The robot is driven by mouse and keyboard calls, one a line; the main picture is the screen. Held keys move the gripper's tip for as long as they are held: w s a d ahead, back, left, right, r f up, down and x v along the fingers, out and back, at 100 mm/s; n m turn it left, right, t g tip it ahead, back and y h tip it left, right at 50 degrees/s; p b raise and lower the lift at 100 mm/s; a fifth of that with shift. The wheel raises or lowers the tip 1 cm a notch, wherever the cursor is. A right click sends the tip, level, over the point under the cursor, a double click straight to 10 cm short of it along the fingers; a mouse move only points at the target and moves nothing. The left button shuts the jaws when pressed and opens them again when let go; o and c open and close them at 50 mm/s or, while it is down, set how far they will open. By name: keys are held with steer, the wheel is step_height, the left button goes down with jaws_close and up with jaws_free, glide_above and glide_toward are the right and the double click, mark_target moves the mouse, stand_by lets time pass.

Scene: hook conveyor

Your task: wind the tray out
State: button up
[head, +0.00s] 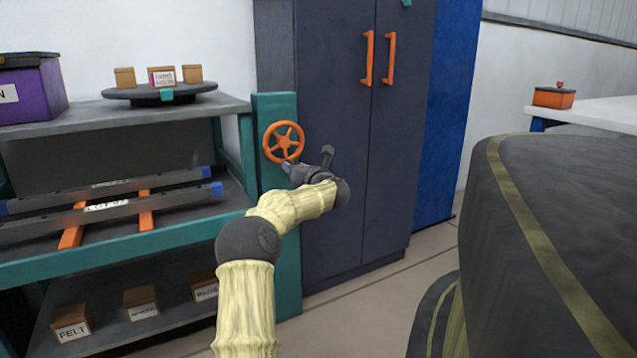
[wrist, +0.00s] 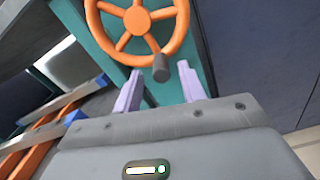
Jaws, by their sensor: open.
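An orange handwheel (head: 284,141) with spokes is mounted on a teal post (head: 276,104) at the right end of the shelf unit. In the wrist view the wheel (wrist: 138,20) fills the top, with a dark grey crank knob (wrist: 161,68) at its lower rim. My gripper (head: 287,164) is at the wheel's lower edge. Its pale lilac fingers (wrist: 160,76) are open, one on each side of the knob; contact cannot be told. Two dark bars with blue ends (head: 110,202) lie over orange crosspieces (head: 146,211) on the middle shelf; I cannot tell whether these are the tray.
The teal shelf unit (head: 120,246) holds a round dark stand (head: 160,94) with small boxes, a purple box (head: 38,92) and labelled cartons (head: 141,304) below. A dark cabinet (head: 330,60) stands right behind my gripper. A large dark rounded body (head: 560,240) fills the right foreground.

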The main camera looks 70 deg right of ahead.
steer(key=p+v, duration=0.3)
steer(key=v, duration=1.1)
steer(key=shift+s+p, duration=0.2)
steer(key=shift+p, duration=0.2)
